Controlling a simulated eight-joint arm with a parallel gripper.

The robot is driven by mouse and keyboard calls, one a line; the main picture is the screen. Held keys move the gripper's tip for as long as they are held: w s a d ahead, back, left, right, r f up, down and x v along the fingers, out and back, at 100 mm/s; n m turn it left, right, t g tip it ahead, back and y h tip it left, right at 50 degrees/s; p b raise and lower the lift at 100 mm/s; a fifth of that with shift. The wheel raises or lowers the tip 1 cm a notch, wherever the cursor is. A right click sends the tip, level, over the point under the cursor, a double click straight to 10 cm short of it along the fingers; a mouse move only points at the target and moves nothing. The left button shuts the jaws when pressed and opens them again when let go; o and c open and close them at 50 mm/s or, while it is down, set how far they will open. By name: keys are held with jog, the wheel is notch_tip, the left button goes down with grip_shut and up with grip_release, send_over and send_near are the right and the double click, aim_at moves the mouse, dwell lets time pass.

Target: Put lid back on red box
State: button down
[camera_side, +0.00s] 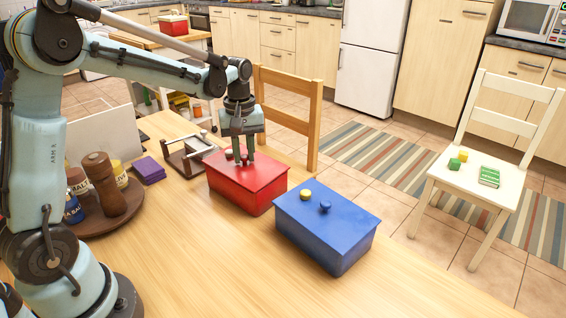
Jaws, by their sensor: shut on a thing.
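The red box (262,196) stands on the wooden table, left of the blue box. Its red lid (262,172) lies over the top of the box; I cannot tell whether it is fully seated. My gripper (244,160) points straight down over the lid, its fingers shut at the lid's middle, where they hide most of the knob.
The blue box (322,240) with a blue knob and a yellow round piece on top stands close to the right. Left are a wooden rack (190,155), purple napkins (149,170) and a round tray (98,224) of shakers and jars. A chair back (314,125) rises behind. The front tabletop is clear.

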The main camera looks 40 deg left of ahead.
jog(key=shift+f, duration=0.1)
dwell(0.7)
jog(key=c, duration=0.9)
grip_release()
jog(key=shift+o, duration=0.6)
jog(key=o, duration=0.4)
jog(key=shift+r, duration=3.5)
jog(key=shift+c, duration=0.5)
